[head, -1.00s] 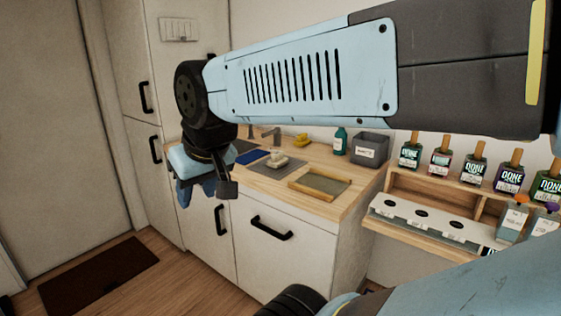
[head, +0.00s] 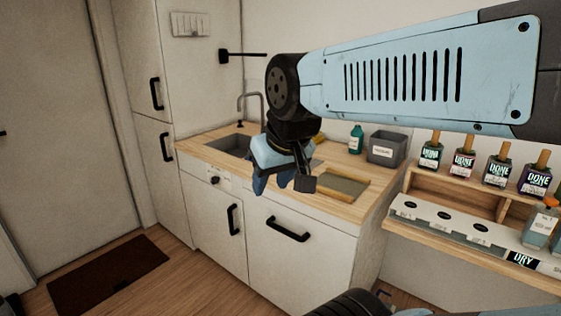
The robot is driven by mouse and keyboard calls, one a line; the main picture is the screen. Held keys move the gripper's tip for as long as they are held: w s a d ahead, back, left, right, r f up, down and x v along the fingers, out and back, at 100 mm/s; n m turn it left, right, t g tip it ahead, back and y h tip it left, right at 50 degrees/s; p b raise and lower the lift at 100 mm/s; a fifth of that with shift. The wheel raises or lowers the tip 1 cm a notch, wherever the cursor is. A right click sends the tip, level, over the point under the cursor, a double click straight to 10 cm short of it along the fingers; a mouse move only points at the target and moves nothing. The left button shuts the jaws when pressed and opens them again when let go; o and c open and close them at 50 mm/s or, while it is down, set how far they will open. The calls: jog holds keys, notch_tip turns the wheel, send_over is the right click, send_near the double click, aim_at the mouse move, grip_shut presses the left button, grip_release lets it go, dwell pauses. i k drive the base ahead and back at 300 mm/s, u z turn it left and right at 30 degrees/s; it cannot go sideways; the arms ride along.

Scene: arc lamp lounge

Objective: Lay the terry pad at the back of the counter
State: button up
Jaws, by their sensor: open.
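The wooden counter (head: 350,212) holds a sink at its left. My gripper (head: 281,184) is open over the counter's front part, left of the shallow wooden tray (head: 357,195). The tray has a flat grey-green inside. I cannot tell for sure which thing is the terry pad. A blue flat piece and a grey mat with pale items on it, seen earlier on the counter, are now hidden behind my gripper. A sliver of a yellow thing (head: 319,138) shows behind my wrist at the back.
A grey bin (head: 386,148) and a teal bottle (head: 356,139) stand at the counter's back right. The sink (head: 229,145) has a tall tap (head: 253,96). A wooden shelf (head: 462,191) with several labelled bottles is at the right. A dark mat (head: 108,275) lies on the floor.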

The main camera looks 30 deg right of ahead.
aim_at(335, 147)
jog(key=i, duration=1)
